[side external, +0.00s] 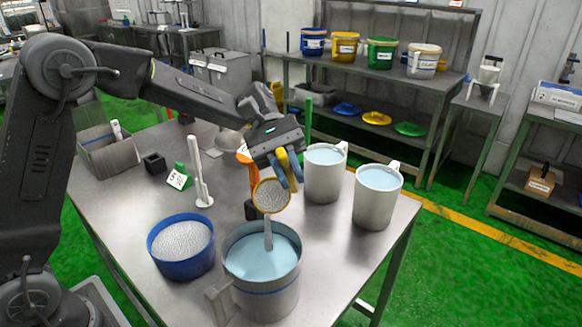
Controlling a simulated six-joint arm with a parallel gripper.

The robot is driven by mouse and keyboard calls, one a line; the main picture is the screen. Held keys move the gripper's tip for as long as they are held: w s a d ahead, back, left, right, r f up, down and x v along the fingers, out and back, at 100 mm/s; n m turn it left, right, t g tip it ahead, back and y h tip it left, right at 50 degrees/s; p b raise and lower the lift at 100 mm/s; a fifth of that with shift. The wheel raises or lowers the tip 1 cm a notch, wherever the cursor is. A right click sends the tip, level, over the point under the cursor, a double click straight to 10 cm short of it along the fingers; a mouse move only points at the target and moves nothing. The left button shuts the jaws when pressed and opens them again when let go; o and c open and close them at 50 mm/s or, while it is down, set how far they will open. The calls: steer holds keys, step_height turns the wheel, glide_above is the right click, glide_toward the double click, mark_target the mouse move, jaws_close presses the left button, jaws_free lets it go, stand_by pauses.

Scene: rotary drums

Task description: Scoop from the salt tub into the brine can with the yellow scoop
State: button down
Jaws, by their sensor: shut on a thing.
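The blue salt tub (184,268) stands at the front left of the table, filled with whitish granules. The yellow scoop (257,205) is in my gripper (287,172), which is shut on its handle. The scoop's round bowl holds grey-white granules and hangs over the far side of the front can. This large grey can (272,302) has a blue band, a side handle and pale blue liquid, with a pale stick standing up in it. Two more grey cans, a middle one (323,184) and a right one (374,210), hold similar liquid. No label on them is readable.
An upright white tool (197,172), a green card stand (180,177), a black block (154,162) and a grey bin (108,150) stand on the left. An orange item (252,178) is partly hidden behind my gripper. The table is clear left of the tub.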

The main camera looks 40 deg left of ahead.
steer(key=shift+s+d+f+m+t+y, duration=1.7)
steer(key=shift+s+f+t+y, duration=0.6)
steer(key=shift+s+f+t, duration=1)
steer(key=w+a+r+n+g+h, duration=0.3)
steer(key=w+g+h, duration=0.1)
steer(key=w+g, duration=0.1)
steer(key=w+a+r+n+g+h, duration=0.3)
steer(key=w+g+h, duration=0.1)
steer(key=w, duration=0.3)
steer(key=shift+w+n+g+h, duration=0.15)
steer(key=shift+n+g+h, duration=0.2)
steer(key=shift+g, duration=0.25)
